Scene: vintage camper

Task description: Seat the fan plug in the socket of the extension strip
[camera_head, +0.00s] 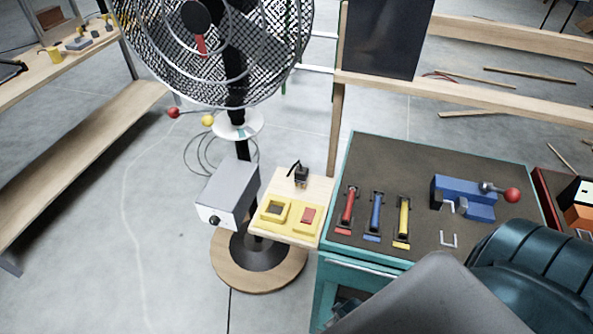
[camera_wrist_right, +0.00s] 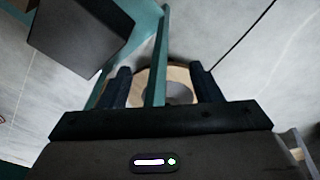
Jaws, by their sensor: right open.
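The extension strip (camera_head: 287,218) is a pale wooden board with two yellow plates, beside the fan stand. The left plate holds a dark socket (camera_head: 274,210); the right one holds a red switch (camera_head: 308,216). A small black plug (camera_head: 301,176) with a short black cord stands at the board's far end, apart from the socket. The fan (camera_head: 235,120) stands behind on a round wooden base. My right gripper (camera_wrist_right: 160,78) is open, with a teal bar passing between its fingers in the wrist view; contact cannot be told. In the head view my right arm hides most of it. My left gripper is out of view.
A teal-edged bench (camera_head: 400,155) right of the strip carries red, blue and yellow handled tools and a blue vise (camera_head: 465,198). A grey box (camera_head: 228,192) sits left of the strip. A wooden shelf (camera_head: 85,155) runs along the left. The floor between is clear.

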